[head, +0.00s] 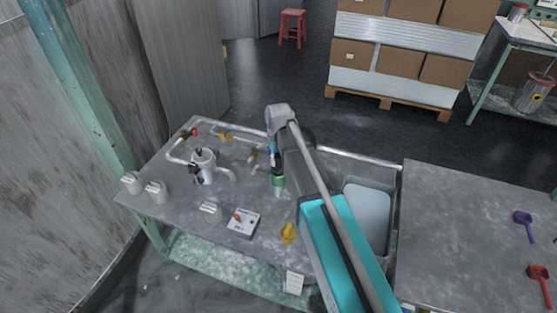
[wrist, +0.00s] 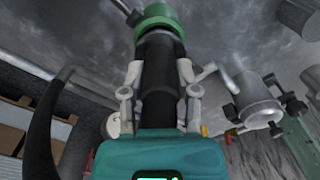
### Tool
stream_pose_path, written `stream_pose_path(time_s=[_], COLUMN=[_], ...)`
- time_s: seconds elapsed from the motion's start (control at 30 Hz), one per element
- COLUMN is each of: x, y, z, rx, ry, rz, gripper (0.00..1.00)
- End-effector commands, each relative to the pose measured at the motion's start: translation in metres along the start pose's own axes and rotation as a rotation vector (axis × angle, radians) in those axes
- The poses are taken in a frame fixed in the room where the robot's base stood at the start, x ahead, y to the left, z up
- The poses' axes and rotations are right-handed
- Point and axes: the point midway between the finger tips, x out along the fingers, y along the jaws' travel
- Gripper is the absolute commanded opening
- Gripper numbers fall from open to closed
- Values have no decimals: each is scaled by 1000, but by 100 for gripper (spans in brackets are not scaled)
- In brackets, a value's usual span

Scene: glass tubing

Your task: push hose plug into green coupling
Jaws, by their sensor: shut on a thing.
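The green coupling (head: 278,181) stands on the grey bench, below the end of my arm. It also shows at the top of the wrist view (wrist: 157,14) as a green ring. The hose plug (wrist: 159,75) is a black cylinder between my fingers. Its far end is at or just in front of the green ring; I cannot tell how deep it sits. My gripper (wrist: 160,75) is shut on the hose plug, one finger on each side. In the head view my arm hides most of the gripper. A black hose (wrist: 48,110) curves at the left of the wrist view.
A metal pot (head: 204,166) with pipes stands on the bench to the left. A control box (head: 243,222) with a red knob and a yellow piece (head: 288,233) lie nearer. A grey basin (head: 370,215) is to the right of my arm.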

Motion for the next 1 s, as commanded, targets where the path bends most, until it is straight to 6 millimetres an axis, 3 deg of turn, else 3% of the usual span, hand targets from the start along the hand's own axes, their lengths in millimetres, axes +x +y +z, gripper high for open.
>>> stream_pose_path(time_s=[1.0], x=[19], y=[0], z=[0], rx=[0], ry=[0], rz=[0], gripper=[0])
